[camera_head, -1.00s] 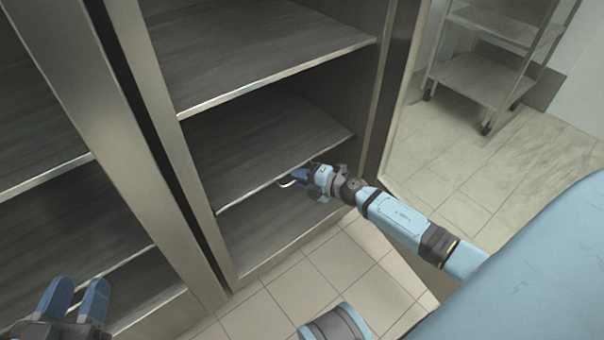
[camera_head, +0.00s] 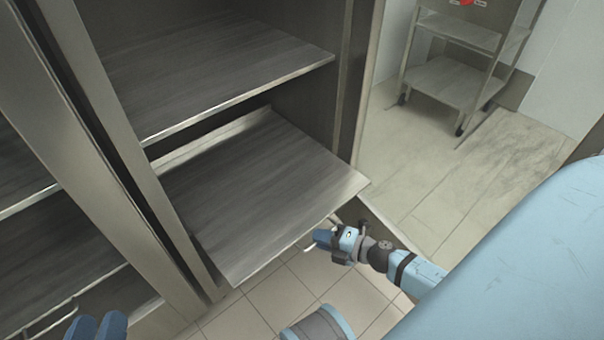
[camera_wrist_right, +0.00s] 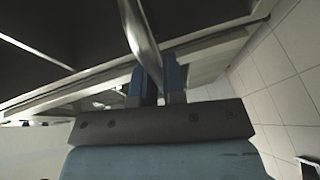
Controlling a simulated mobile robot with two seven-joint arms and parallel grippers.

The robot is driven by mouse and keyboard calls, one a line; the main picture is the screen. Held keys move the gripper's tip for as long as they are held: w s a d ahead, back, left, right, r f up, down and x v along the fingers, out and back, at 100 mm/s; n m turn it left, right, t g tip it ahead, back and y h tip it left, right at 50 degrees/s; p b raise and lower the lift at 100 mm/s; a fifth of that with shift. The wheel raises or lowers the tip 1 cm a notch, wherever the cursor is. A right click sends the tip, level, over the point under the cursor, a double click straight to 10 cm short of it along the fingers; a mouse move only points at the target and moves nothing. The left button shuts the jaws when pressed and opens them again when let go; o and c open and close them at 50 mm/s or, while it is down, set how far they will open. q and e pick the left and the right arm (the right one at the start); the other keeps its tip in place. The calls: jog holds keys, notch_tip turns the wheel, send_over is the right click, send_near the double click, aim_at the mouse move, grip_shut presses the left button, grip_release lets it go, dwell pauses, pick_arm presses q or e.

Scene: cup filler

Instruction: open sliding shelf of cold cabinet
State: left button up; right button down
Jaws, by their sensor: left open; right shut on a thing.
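The cold cabinet (camera_head: 128,150) stands on the left with its front open. Its sliding shelf (camera_head: 255,185) sticks out of the right bay, beyond the fixed shelf (camera_head: 215,75) above it. My right gripper (camera_head: 320,240) is at the shelf's front edge, shut on the handle (camera_head: 308,249), a thin metal bar. In the right wrist view the handle (camera_wrist_right: 140,35) passes between the blue fingers (camera_wrist_right: 160,82). My left gripper (camera_head: 97,328) is open and empty at the bottom left, partly cut off by the picture edge.
Another shelf with a bar handle (camera_head: 50,320) is in the left bay. A metal trolley (camera_head: 455,80) stands at the back right on the tiled floor (camera_head: 400,165). Floor between the shelf and the trolley is clear.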

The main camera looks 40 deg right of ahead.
pick_arm(q)
jog(key=shift+r+t, duration=0.3)
jog(key=shift+r, duration=0.4)
pick_arm(e)
jog(key=s, duration=0.5)
jog(key=shift+s+d, duration=0.25)
jog(key=shift+s, duration=0.05)
jog(key=c, duration=1.2)
grip_release()
pick_arm(q)
jog(key=shift+f, duration=0.1)
jog(key=r+t+p, duration=0.1)
jog(key=r+p, duration=0.1)
jog(key=r+t+p, duration=0.1)
jog(key=r+p, duration=0.1)
jog(key=r, duration=0.1)
jog(key=shift+a+r, duration=0.1)
jog(key=shift+a, duration=0.1)
pick_arm(e)
jog(key=v, duration=1.3)
jog(key=shift+s+d+r, duration=0.1)
jog(key=shift+s+d, duration=0.1)
jog(key=shift+s, duration=0.1)
